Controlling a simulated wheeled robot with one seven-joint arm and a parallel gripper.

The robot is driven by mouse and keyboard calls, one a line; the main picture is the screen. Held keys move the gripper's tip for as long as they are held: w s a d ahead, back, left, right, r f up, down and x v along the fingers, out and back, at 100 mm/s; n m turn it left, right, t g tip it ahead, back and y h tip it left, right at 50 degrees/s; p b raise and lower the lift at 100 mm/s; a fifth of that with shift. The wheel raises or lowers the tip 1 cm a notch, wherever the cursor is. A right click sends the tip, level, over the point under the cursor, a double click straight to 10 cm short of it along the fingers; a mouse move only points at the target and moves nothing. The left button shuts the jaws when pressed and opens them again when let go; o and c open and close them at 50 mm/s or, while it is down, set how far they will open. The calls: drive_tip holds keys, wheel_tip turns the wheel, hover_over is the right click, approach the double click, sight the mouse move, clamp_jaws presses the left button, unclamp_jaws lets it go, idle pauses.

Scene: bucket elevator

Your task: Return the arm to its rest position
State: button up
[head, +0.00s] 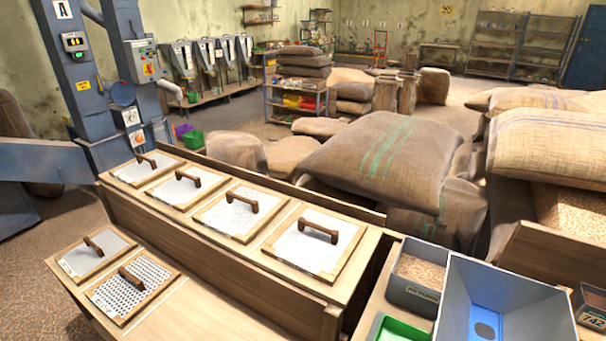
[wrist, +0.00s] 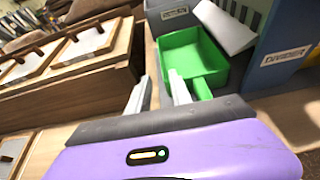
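My gripper (wrist: 159,78) shows in the wrist view with its two pale fingers apart and nothing visible between them. The fingers point toward a green tray (wrist: 183,48) on the wooden bench top; whether they touch it I cannot tell. The tray also shows at the bottom edge of the head view (head: 393,331). My gripper and arm are not seen in the head view.
A blue-grey box labelled DIVIDER (wrist: 290,62) stands right of the tray in the wrist view. Framed sieves with wooden handles (head: 240,210) lie on the wooden bench (head: 222,243). A grain bin (head: 415,285) stands beside the box. Sacks (head: 385,160) are piled behind.

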drive_tip(key=w+a+m+t+y, duration=0.1)
drive_tip(key=w+a+m+y, duration=0.1)
drive_tip(key=a+m+y, duration=0.3)
drive_tip(key=s+a+r+m+t+y, duration=0.1)
drive_tip(key=s+a+m+y, duration=0.2)
drive_tip(key=s+m+y, duration=0.35)
drive_tip(key=s+d+r+m+h, duration=0.1)
drive_tip(key=s+d+r+m, duration=0.2)
drive_tip(key=s+d+m, duration=0.2)
drive_tip(key=s+d+r+m+t+h, duration=0.1)
drive_tip(key=s+d+r+m, duration=0.2)
drive_tip(key=s+d+m, duration=0.3)
drive_tip(key=s+d+r+m+h, duration=0.2)
drive_tip(key=s+d+r+m, duration=0.2)
drive_tip(key=s, duration=0.5)
drive_tip(key=d+m, duration=0.2)
drive_tip(key=shift+d+t+b, duration=0.3)
drive_tip(key=shift+d, duration=0.05)
